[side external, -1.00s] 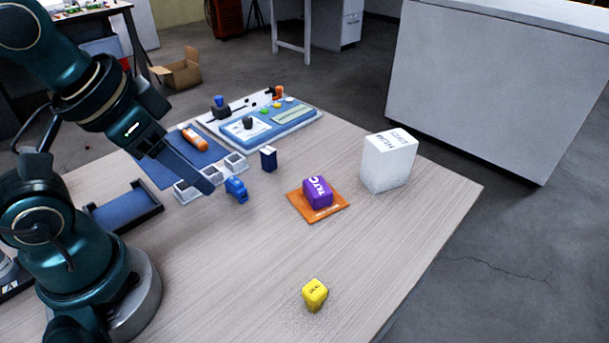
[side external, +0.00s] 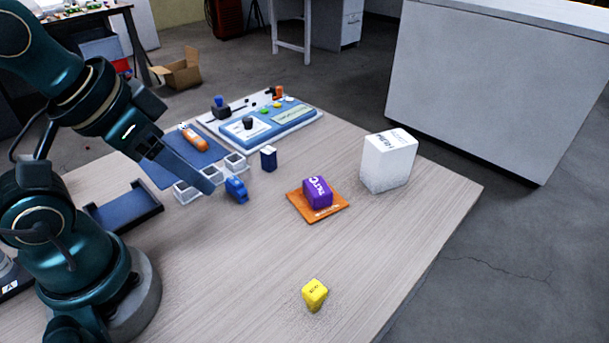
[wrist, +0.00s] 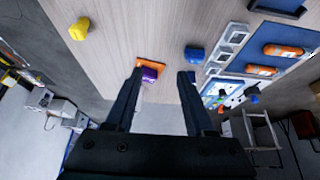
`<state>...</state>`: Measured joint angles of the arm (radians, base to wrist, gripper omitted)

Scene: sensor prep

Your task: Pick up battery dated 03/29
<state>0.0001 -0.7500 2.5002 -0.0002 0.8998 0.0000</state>
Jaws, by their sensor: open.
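Two orange cylinders lie on a blue mat in the wrist view, one (wrist: 282,50) and the other (wrist: 261,70); they look like batteries, and I cannot read a date on either. In the side view one orange cylinder (side external: 193,139) shows on the blue mat (side external: 165,172); the arm may hide the other. My gripper (wrist: 160,74) is open and empty above the table, with the batteries off to the right of its fingers in the wrist view. In the side view its finger (side external: 188,168) shows over the white compartments.
White compartments (side external: 236,163) edge the mat. Beside them are a blue object (side external: 236,190) and a dark blue box (side external: 268,159). A purple block (side external: 317,191) sits on an orange pad (side external: 302,209). A white box (side external: 388,165) and a yellow block (side external: 315,294) stand apart. The table's front middle is clear.

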